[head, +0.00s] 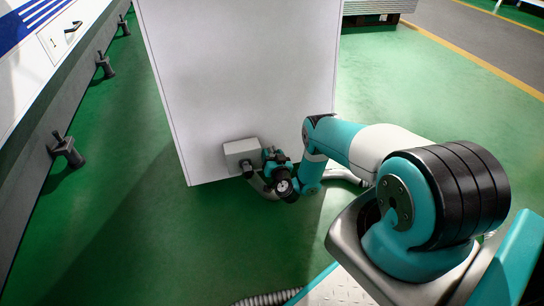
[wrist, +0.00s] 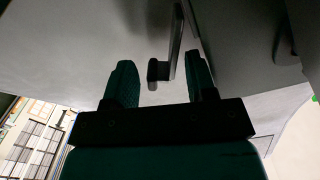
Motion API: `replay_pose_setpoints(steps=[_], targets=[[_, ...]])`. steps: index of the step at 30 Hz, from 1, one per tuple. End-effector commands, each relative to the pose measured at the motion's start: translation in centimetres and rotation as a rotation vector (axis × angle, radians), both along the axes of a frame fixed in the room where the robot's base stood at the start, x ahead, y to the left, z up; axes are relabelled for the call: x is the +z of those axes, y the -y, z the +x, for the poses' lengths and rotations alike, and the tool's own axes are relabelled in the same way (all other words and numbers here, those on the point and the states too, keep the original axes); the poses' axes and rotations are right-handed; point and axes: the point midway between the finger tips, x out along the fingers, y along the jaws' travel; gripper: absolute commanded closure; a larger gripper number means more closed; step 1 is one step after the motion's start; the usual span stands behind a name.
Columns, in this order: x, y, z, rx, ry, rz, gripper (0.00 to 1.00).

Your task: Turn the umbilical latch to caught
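The umbilical latch (wrist: 158,71) shows in the wrist view as a short dark grey handle on a thin plate, against a pale surface. My gripper (wrist: 161,58) is open, with one green finger on each side of the handle. Gaps show between the handle and both fingers, so I see no grip on it. In the head view my gripper is beside a grey box (head: 241,152) low on the white cabinet (head: 240,80). My wrist hides the latch there, and its turned position cannot be told.
A grey hose (head: 258,186) curves down from the box beside my wrist. Another hose (head: 345,176) runs on the floor to the right. A rail with black clamps (head: 67,150) stands at the left. The green floor (head: 140,245) in front of the cabinet is clear.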

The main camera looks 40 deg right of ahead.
Motion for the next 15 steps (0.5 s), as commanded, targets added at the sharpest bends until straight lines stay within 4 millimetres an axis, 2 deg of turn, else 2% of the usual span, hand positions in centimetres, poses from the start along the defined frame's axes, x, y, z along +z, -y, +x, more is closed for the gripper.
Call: replay_pose_setpoints(steps=[8,15], targets=[[0.8,-0.4,-1.1,-0.002,0.003,0.003,0.49],[1.1,-1.6,-4.2,-0.001,0.002,0.003,0.49]])
